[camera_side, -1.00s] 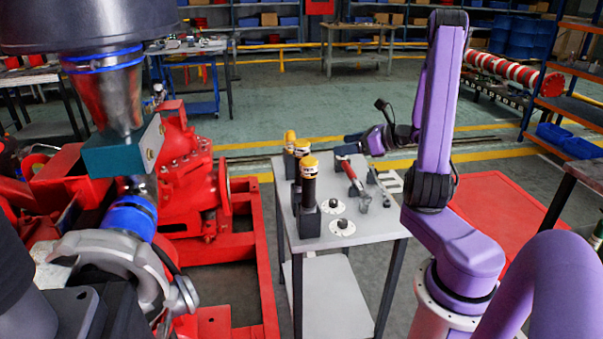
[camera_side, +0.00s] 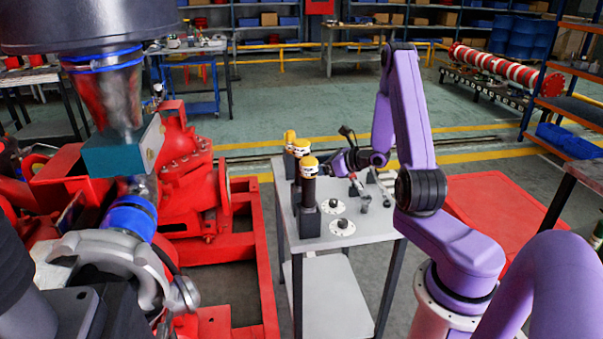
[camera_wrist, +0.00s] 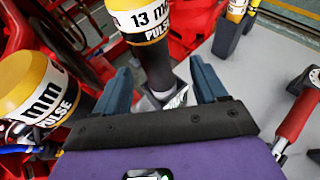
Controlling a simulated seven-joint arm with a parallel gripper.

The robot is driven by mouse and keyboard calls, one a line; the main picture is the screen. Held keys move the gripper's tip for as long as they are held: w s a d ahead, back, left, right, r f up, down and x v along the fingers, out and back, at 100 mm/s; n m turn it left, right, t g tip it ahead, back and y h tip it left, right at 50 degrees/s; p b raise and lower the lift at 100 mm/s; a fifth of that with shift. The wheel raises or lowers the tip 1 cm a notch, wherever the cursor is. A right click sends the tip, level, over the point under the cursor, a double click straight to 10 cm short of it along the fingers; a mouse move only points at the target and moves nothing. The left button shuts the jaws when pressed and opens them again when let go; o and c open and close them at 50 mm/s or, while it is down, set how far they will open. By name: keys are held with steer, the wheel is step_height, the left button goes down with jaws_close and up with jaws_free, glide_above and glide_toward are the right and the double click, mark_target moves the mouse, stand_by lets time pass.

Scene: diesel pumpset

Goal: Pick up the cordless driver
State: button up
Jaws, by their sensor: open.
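Three cordless drivers with yellow tops and black bodies stand upright in dark holders on the grey table. In the side view they are the near driver (camera_side: 309,166), the middle driver (camera_side: 301,149) and the far driver (camera_side: 290,138). My gripper (camera_side: 336,163) is just right of them, pointing left. In the wrist view my gripper (camera_wrist: 160,68) is open. A driver marked "13 mm PULSE" (camera_wrist: 152,58) stands ahead, its dark body between the fingers in the picture. I cannot tell whether they touch it. Another driver (camera_wrist: 35,90) is close at left, and a third (camera_wrist: 236,12) at upper right.
The grey table (camera_side: 378,222) also holds two round white discs with dark knobs (camera_side: 342,226) near its front. A red-handled tool (camera_wrist: 297,118) lies at right in the wrist view. Red pump machinery (camera_side: 190,180) stands left of the table.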

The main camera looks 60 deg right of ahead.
mark_target(296, 168)
steer(key=x, duration=0.6)
steer(key=shift+a+f, duration=0.15)
steer(key=shift+a, duration=0.2)
steer(key=shift+w+f, duration=0.25)
steer(key=shift+w, duration=0.45)
jaws_close()
steer(key=shift+r, duration=0.15)
step_height(296, 168, up, 18)
steer(key=shift+f, duration=0.1)
